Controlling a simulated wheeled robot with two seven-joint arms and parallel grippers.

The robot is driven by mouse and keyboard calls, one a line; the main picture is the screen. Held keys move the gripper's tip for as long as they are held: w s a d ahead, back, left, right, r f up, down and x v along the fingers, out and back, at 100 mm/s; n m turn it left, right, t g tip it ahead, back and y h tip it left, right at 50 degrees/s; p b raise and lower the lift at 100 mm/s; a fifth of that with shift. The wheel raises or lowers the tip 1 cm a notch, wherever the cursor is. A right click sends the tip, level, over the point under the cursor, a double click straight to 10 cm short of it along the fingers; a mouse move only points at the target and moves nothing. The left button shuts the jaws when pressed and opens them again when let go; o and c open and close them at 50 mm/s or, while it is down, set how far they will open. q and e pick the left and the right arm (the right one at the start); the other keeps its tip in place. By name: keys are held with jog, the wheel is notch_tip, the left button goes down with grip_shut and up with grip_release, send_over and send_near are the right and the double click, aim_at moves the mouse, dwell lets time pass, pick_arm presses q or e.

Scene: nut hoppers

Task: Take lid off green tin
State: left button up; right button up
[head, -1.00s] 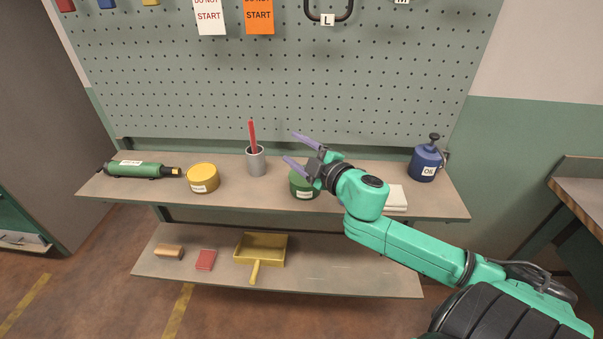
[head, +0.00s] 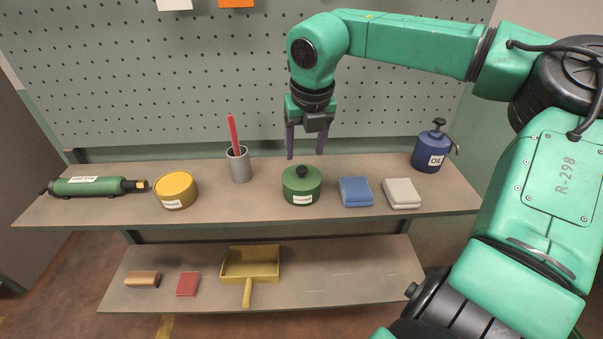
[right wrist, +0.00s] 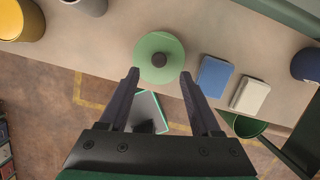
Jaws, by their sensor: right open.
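The green tin (head: 300,195) stands on the upper shelf, with a pale label on its front. Its green lid (head: 302,176) is on it and has a dark round knob (head: 302,172) in the middle. In the right wrist view the lid (right wrist: 148,50) shows from above, with its dark knob (right wrist: 159,60) just beyond and between the fingertips. My right gripper (head: 305,157) points down above the tin, open and empty, its fingertips a little above the knob. My left gripper is in neither view.
Blue (head: 355,191) and pale cloths (head: 402,193) and a blue oil can (head: 430,150) are right. A yellow dustpan (head: 250,264) lies below.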

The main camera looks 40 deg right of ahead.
aim_at(302, 168)
jog(key=p+x, duration=0.2)
jog(key=x, duration=0.3)
jog(key=shift+w+f, duration=0.1)
jog(key=shift+w+d+f, duration=0.1)
jog(key=shift+w+f, duration=0.1)
jog(key=shift+f, duration=0.25)
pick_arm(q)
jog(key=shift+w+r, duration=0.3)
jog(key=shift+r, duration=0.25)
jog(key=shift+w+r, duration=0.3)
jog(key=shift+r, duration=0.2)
pick_arm(e)
jog(key=shift+r, duration=0.1)
grip_shut()
